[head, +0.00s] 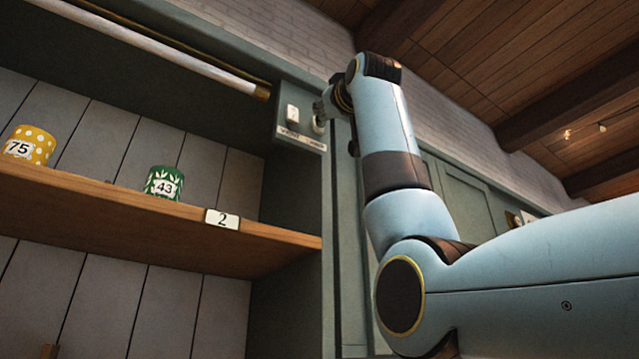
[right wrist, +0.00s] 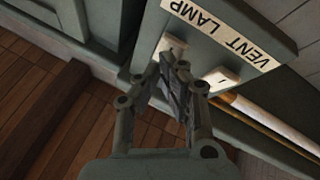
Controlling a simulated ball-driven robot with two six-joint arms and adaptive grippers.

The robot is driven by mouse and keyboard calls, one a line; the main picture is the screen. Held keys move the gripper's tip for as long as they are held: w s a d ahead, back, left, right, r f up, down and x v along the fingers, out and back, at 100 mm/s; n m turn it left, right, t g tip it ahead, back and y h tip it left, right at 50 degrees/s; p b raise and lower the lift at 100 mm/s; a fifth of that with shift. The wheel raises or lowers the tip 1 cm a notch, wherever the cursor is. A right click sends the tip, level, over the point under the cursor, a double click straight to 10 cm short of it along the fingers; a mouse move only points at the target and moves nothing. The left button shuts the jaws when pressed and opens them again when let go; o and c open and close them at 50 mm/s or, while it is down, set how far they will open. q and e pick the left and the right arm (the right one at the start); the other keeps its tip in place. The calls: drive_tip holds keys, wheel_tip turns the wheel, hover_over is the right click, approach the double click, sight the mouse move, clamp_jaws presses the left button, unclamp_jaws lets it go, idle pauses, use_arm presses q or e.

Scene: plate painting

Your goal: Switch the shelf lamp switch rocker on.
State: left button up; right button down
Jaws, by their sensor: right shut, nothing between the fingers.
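A switch panel (head: 300,118) is fixed to the upper right of the shelf cabinet, with two pale rockers above a label reading VENT and LAMP. The lamp rocker (right wrist: 172,46) is at the LAMP end, partly hidden by my fingers; the vent rocker (right wrist: 220,78) is beside it and clear. My right gripper (right wrist: 177,68) is shut and empty, its fingertips right at the lamp rocker. I cannot tell whether they touch it. In the head view the right gripper (head: 322,112) reaches the panel's right side. My left gripper is not in view.
A long white lamp tube (head: 165,55) runs under the cabinet top and looks unlit. A wooden shelf (head: 100,205) below holds a yellow dotted pot (head: 30,145) and a green pot (head: 163,183). Cabinet doors (head: 460,190) stand behind my right arm.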

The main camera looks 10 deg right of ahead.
drive_tip(key=shift+w+a, duration=0.1)
drive_tip(key=shift+w, duration=0.15)
idle(0.7)
drive_tip(key=shift+s, duration=0.1)
drive_tip(key=shift+s+d+r, duration=0.1)
drive_tip(key=shift+s+d, duration=0.15)
drive_tip(key=shift+s, duration=0.35)
drive_tip(key=shift+s+d+r+b, duration=0.1)
drive_tip(key=shift+s+d+b, duration=0.25)
drive_tip(key=shift+s, duration=0.45)
drive_tip(key=shift+s+d+r+b, duration=0.2)
drive_tip(key=shift+s+b, duration=0.3)
drive_tip(key=shift+s, duration=0.25)
drive_tip(key=shift+s+d+r+b, duration=0.1)
drive_tip(key=shift+s+d+b, duration=0.25)
drive_tip(key=shift+s, duration=0.45)
drive_tip(key=shift+w+f, duration=0.1)
drive_tip(key=shift+f, duration=0.05)
